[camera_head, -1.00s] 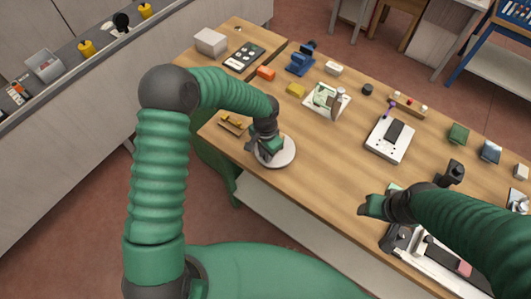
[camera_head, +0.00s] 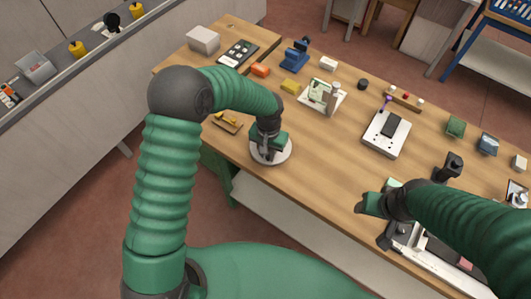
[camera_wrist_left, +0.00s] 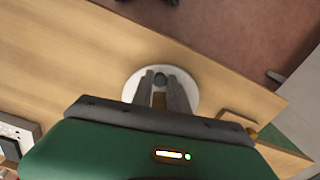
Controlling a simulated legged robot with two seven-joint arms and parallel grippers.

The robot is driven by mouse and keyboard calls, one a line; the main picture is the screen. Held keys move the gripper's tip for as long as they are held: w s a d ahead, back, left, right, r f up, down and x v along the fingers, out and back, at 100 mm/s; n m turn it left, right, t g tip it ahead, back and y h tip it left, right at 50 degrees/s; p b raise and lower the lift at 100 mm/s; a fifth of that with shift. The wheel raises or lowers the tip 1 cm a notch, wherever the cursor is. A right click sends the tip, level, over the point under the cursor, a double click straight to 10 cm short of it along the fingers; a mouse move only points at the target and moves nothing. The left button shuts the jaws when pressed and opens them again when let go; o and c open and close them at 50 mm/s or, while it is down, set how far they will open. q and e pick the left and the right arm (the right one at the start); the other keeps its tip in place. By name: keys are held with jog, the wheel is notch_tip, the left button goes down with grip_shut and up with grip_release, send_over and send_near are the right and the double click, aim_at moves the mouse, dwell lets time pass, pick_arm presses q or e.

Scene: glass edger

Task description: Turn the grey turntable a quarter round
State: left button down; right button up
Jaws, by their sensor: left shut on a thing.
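The grey turntable (camera_head: 286,156) is a pale round disc near the table's front left edge. It also shows in the left wrist view (camera_wrist_left: 190,86). My left gripper (camera_head: 267,155) is over the disc, pointing down. In the left wrist view its fingers (camera_wrist_left: 161,77) are shut on a small dark knob (camera_wrist_left: 159,80) near the middle of the disc. The gripper hides part of the disc. My right gripper (camera_head: 368,204) hangs over the table's front right part, apart from the turntable; its opening is not clear.
A small wooden piece with yellow parts (camera_head: 227,123) lies just left of the turntable. A white board with a bottle (camera_head: 321,96) and a white device (camera_head: 386,134) stand behind and to the right. The wood is bare right of the turntable.

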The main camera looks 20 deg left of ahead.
aim_at(285, 154)
pick_arm(q)
jog(key=shift+w+d+r+n+b, duration=0.1)
jog(key=shift+w+d+n+b, duration=0.15)
jog(key=shift+d+n, duration=0.45)
jog(key=shift+w+d+n+b, duration=0.15)
jog(key=shift+d+n+b, duration=0.1)
jog(key=shift+n, duration=0.75)
jog(key=shift+w+d+n, duration=0.2)
jog(key=shift+d+n, duration=0.15)
jog(key=shift+n, duration=0.35)
jog(key=shift+w+d+n, duration=0.15)
jog(key=shift+d+n, duration=0.15)
jog(key=shift+n, duration=0.4)
jog(key=shift+w+d+n, duration=0.25)
jog(key=shift+n, duration=0.5)
jog(key=shift+w+d+n, duration=0.25)
jog(key=shift+n, duration=0.5)
jog(key=shift+w+d+n, duration=0.2)
jog(key=shift+w+n, duration=0.15)
jog(key=shift+n, duration=0.4)
jog(key=shift+w+d+n, duration=0.2)
jog(key=shift+w+n, duration=0.15)
jog(key=shift+n, duration=0.4)
jog(key=shift+w+n, duration=0.1)
jog(key=shift+n, duration=0.2)
jog(key=c, duration=1.3)
grip_release()
